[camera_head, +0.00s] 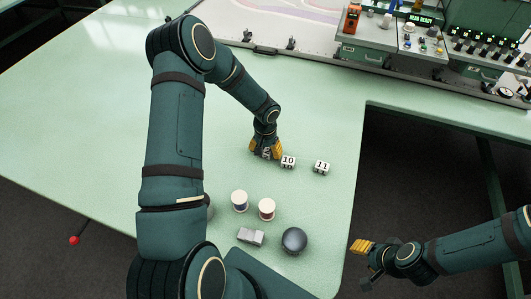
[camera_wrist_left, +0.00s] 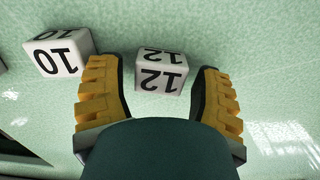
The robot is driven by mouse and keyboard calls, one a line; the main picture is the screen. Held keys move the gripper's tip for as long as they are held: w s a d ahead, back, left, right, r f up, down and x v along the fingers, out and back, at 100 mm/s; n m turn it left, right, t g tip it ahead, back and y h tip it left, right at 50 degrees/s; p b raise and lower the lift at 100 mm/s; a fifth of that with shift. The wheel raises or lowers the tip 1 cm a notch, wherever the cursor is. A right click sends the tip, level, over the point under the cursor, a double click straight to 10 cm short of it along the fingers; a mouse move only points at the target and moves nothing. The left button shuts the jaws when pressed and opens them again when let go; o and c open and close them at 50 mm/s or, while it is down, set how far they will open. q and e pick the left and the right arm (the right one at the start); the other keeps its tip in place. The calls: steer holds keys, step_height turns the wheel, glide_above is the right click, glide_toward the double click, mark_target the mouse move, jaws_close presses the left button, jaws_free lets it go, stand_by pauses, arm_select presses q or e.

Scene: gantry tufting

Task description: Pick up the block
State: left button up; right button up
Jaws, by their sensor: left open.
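A white block marked 12 (camera_wrist_left: 161,71) sits on the green table in the left wrist view, between the yellow fingers of my left gripper (camera_wrist_left: 158,84). The fingers are open, with a gap on each side of the block. In the head view my left gripper (camera_head: 265,152) is low over the table and mostly hides this block. A white block marked 10 (camera_head: 288,161) stands just right of the gripper; it also shows at the upper left of the left wrist view (camera_wrist_left: 58,52). A block marked 11 (camera_head: 322,167) stands further right. My right gripper (camera_head: 366,262) is off the table's edge, away from the blocks.
Two thread spools (camera_head: 240,201) (camera_head: 267,209), a grey block-like piece (camera_head: 250,236) and a dark round object (camera_head: 294,240) stand nearer on the table. Control boxes (camera_head: 368,35) stand at the back right. The table (camera_head: 70,120) is clear at left.

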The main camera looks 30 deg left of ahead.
arm_select(q)
steer(key=shift+f, duration=0.35)
steer(key=c, duration=1)
